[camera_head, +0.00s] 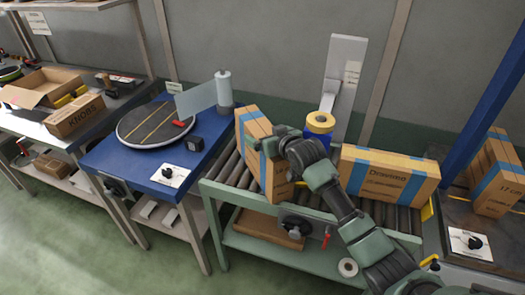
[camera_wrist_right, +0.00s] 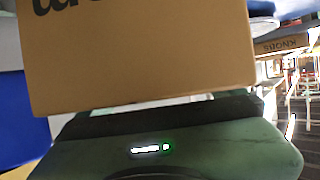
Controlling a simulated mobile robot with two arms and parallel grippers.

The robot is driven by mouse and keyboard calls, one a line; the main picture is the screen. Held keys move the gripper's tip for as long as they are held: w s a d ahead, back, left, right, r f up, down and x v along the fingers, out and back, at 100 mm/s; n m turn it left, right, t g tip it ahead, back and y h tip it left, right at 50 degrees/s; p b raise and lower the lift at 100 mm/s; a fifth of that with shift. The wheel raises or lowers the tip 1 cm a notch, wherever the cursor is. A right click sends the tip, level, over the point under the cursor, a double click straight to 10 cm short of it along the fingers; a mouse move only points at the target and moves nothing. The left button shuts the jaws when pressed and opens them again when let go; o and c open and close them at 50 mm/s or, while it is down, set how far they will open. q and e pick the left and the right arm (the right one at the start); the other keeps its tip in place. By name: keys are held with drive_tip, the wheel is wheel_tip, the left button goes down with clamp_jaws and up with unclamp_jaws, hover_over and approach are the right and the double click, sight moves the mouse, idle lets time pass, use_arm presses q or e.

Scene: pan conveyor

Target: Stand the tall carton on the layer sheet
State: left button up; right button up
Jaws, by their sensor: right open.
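A tall brown carton (camera_head: 250,130) with blue tape stands upright on the roller conveyor, left of centre in the head view. My right gripper (camera_head: 268,147) is open, close against the carton's right side and hiding part of it. In the right wrist view the carton (camera_wrist_right: 140,55), with black print, fills the upper middle, just beyond the gripper body; contact is unclear. A round dark disc (camera_head: 135,122) with tan stripes lies on the blue table to the left. I cannot tell whether it is the layer sheet. My left gripper is not in view.
A wide carton (camera_head: 388,178) stands on the conveyor rollers (camera_head: 222,168) to the right. A tape roll (camera_head: 320,122) is behind my right arm. More taped cartons (camera_head: 497,185) stand far right.

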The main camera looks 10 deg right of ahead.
drive_tip(key=shift+w+a+f, duration=0.1)
drive_tip(key=shift+w+f, duration=0.15)
drive_tip(key=shift+w, duration=0.4)
drive_tip(key=c, duration=2.1)
drive_tip(key=shift+r, duration=0.1)
clamp_jaws()
drive_tip(key=shift+r, duration=0.1)
